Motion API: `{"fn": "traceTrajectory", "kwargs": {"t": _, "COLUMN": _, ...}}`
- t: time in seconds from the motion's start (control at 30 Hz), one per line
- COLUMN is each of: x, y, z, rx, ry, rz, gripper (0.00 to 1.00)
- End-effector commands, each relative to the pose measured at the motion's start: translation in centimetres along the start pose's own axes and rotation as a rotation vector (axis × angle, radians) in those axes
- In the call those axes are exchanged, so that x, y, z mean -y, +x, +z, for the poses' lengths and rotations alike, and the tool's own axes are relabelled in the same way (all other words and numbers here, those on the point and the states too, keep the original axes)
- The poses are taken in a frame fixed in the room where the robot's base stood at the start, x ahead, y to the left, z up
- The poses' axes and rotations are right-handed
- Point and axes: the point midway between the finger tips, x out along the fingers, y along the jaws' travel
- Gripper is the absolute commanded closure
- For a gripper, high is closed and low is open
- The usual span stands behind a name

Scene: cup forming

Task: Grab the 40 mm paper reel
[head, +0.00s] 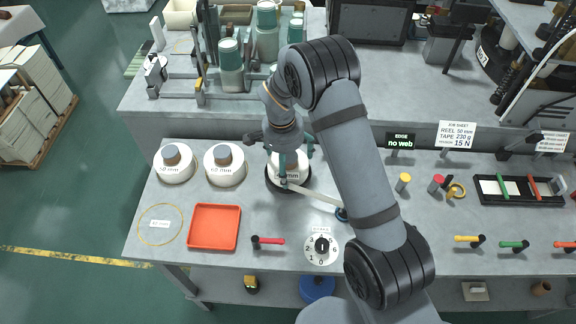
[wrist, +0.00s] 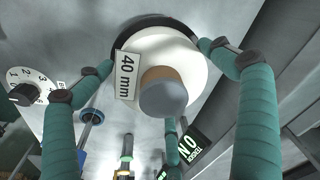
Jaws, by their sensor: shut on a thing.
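The 40 mm paper reel (wrist: 185,65) is a white roll with a brown-and-grey core and a tag reading "40 mm". In the head view the reel (head: 291,168) sits at a black round plate (head: 299,189), partly hidden by my gripper (head: 296,160). In the wrist view the teal fingers of my gripper (wrist: 155,57) lie on both sides of the reel, shut on it. Whether the reel is lifted off the plate cannot be told.
Two more white reels, (head: 173,164) and (head: 225,166), stand to the left. A red tray (head: 214,227), a yellow ring (head: 160,240) and a numbered dial (head: 321,247) lie in front. A pale lever (head: 315,197) reaches right from the plate.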

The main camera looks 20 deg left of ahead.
Motion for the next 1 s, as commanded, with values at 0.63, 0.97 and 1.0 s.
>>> {"fn": "traceTrajectory", "kwargs": {"t": 0.63, "x": 0.1, "y": -0.2, "z": -0.1, "rx": -0.002, "ry": 0.0, "rz": -0.002, "gripper": 0.44}}
{"fn": "traceTrajectory", "kwargs": {"t": 0.97, "x": 0.1, "y": -3.9, "z": -0.6, "rx": -0.004, "ry": 0.001, "rz": -0.007, "gripper": 0.44}}
{"fn": "traceTrajectory", "kwargs": {"t": 1.0, "x": -0.3, "y": -4.2, "z": -1.4, "rx": -0.004, "ry": 0.006, "rz": -0.004, "gripper": 0.44}}
